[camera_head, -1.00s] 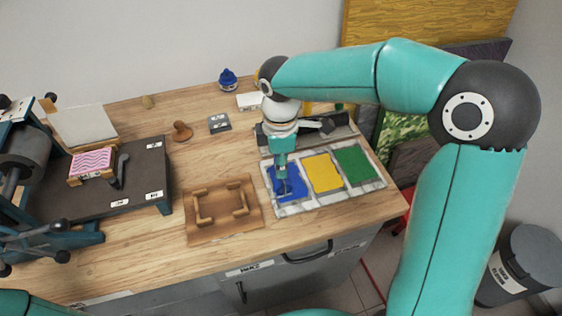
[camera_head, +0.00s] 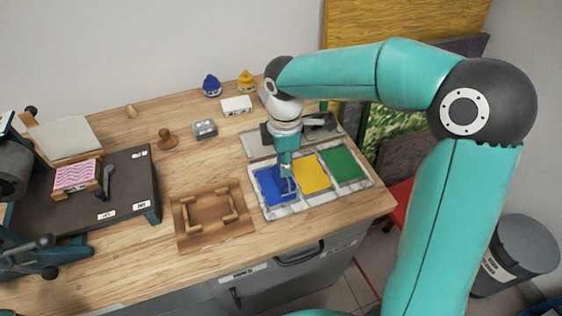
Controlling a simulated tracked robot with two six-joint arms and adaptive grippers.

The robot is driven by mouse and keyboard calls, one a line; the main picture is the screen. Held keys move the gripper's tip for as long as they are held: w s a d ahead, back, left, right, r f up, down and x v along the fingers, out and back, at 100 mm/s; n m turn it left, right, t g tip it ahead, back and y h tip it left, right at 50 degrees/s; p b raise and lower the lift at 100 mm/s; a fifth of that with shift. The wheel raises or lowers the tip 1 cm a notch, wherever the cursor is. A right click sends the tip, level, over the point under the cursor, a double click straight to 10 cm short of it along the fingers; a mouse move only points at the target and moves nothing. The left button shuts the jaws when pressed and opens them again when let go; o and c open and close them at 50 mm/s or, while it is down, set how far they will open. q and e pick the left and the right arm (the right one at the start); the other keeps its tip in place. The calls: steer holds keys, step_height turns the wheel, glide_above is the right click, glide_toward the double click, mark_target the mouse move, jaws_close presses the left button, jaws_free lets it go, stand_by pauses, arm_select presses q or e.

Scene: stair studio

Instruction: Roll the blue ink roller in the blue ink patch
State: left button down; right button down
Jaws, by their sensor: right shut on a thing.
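The blue ink patch (camera_head: 269,188) is the left one of three patches on a pale marbled slab (camera_head: 301,204). The yellow patch (camera_head: 312,175) and the green patch (camera_head: 344,164) lie to its right. My right gripper (camera_head: 286,165) points down over the right part of the blue patch and is shut on the blue ink roller (camera_head: 287,185). The roller is small and partly hidden by the gripper and the blue ink. I cannot tell whether it touches the ink. My left gripper is not in view.
A wooden frame (camera_head: 212,240) lies left of the slab. Behind are a grey rack (camera_head: 255,145), a small grey box (camera_head: 205,129), a white box (camera_head: 236,106), blue (camera_head: 211,86) and yellow (camera_head: 246,81) pots. A press (camera_head: 125,195) stands left.

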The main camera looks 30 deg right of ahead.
steer(key=shift+w+a, duration=0.25)
steer(key=shift+a, duration=1.05)
steer(key=shift+w+a+p, duration=0.25)
steer(key=shift+a+p, duration=0.05)
steer(key=shift+a, duration=0.55)
steer(key=shift+r, duration=0.15)
step_height(320, 180, up, 7)
steer(key=p, duration=0.6)
